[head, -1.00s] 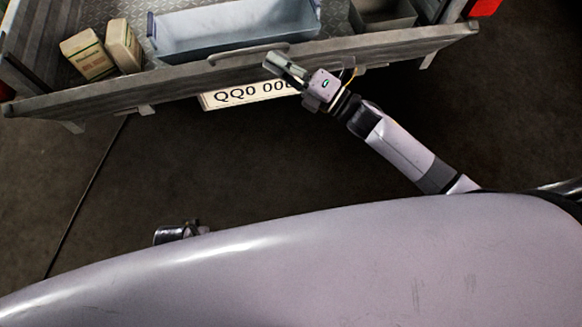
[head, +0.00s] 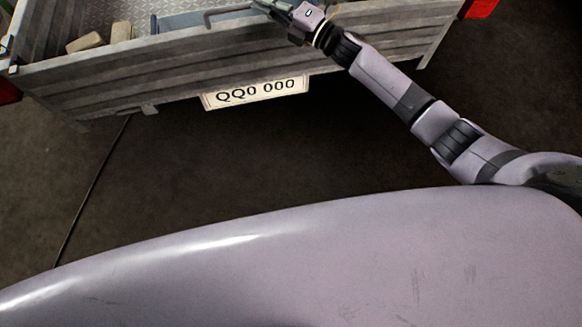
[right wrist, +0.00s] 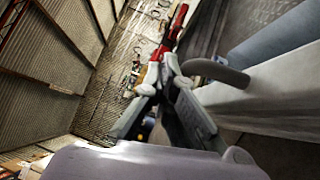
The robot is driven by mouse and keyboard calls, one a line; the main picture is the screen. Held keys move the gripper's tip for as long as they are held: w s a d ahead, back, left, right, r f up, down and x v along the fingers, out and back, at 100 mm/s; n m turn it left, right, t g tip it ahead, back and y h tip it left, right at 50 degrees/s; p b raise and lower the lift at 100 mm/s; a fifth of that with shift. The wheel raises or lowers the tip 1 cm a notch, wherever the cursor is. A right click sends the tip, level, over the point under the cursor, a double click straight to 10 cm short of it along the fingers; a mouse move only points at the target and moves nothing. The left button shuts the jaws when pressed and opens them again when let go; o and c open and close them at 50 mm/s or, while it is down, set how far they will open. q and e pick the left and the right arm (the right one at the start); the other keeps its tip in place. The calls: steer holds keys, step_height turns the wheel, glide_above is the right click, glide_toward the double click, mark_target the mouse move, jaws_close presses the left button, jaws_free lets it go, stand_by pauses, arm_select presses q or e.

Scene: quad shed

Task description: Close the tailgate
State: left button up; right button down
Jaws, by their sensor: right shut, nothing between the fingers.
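The grey tailgate (head: 170,72) of a truck bed spans the top of the head view, its slatted outer face turned toward me and steeply raised. I cannot tell whether it is fully shut or latched. A grey bar handle (head: 228,13) sits at its upper edge. My right gripper (head: 272,6) is shut and empty at the tailgate's upper edge, just right of the handle. In the right wrist view, the shut fingers (right wrist: 168,62) are close beside the handle (right wrist: 222,73) and the tailgate's top edge (right wrist: 270,92); contact is unclear. My left gripper is not in view.
A number plate (head: 255,92) hangs below the tailgate. Small tan packages (head: 85,42) lie in the bed behind it. A blue-grey bin (right wrist: 280,35) shows in the right wrist view. A dark cable (head: 90,190) lies on the floor at left. The floor before the tailgate is clear.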

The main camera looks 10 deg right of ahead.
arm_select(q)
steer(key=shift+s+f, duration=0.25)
arm_select(e)
steer(key=shift+w, duration=0.5)
steer(key=shift+f, duration=0.1)
steer(key=shift+s+d, duration=0.1)
steer(key=shift+s+d+f, duration=0.15)
steer(key=shift+d, duration=0.05)
steer(key=s+d+f+m+b, duration=0.1)
steer(key=s+d+f+b, duration=0.2)
steer(key=s+d, duration=0.4)
steer(key=s+d+f+b, duration=0.4)
steer(key=s+d, duration=0.1)
steer(key=s, duration=0.3)
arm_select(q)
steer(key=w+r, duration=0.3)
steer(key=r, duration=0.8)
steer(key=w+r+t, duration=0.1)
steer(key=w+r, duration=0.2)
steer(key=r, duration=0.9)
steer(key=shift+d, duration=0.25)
arm_select(e)
steer(key=w+d+x, duration=0.2)
steer(key=x, duration=1)
steer(key=shift+w+f+h, duration=0.2)
steer(key=shift+h, duration=0.2)
